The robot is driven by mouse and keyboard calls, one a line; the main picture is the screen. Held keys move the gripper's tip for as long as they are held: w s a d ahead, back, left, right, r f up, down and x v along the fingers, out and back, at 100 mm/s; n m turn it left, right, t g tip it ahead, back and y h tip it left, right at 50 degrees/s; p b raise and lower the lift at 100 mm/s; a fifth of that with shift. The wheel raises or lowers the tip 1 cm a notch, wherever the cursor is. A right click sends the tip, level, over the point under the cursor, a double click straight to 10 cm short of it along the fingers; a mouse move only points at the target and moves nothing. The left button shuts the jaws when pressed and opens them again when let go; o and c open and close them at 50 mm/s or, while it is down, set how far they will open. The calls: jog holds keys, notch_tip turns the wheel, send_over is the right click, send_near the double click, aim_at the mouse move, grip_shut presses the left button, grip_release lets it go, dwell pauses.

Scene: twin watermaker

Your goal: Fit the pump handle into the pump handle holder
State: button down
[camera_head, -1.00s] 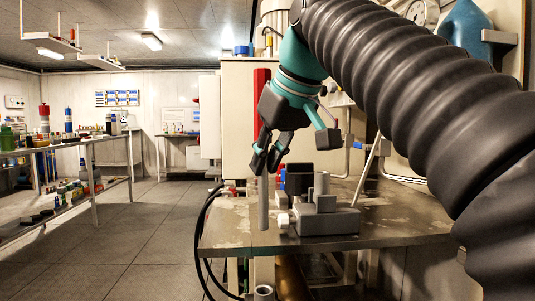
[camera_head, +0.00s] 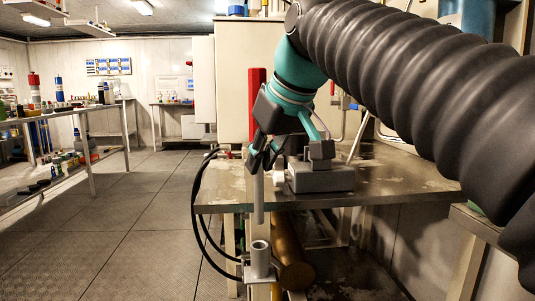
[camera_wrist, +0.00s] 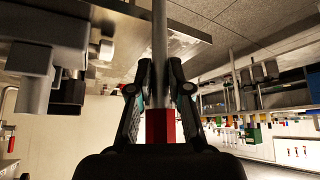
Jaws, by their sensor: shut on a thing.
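The pump handle is a grey metal rod (camera_head: 258,200) with a red grip (camera_head: 257,95) at its upper end. My gripper (camera_head: 264,158) is shut on it and holds it roughly upright at the table's front left edge. In the wrist view, the fingers (camera_wrist: 158,90) close around the handle beside its red part (camera_wrist: 160,127), and the rod (camera_wrist: 159,35) runs out past the fingertips. The pump handle holder looks to be the short upright metal tube (camera_head: 261,258) low in front of the table. The rod's lower end hangs just above its mouth, apart from it in the picture.
The metal table (camera_head: 395,180) carries a grey block-shaped fixture (camera_head: 320,178) close to the right of my gripper. Black hoses (camera_head: 203,225) loop left of the holder. A brown cylinder (camera_head: 292,265) lies under the table. The floor (camera_head: 130,225) at left is clear.

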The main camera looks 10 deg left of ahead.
aim_at(261, 178)
jog(key=c, duration=1.7)
grip_release()
grip_shut()
jog(key=shift+f, duration=0.1)
jog(key=shift+f, duration=1.5)
jog(key=shift+p, duration=0.4)
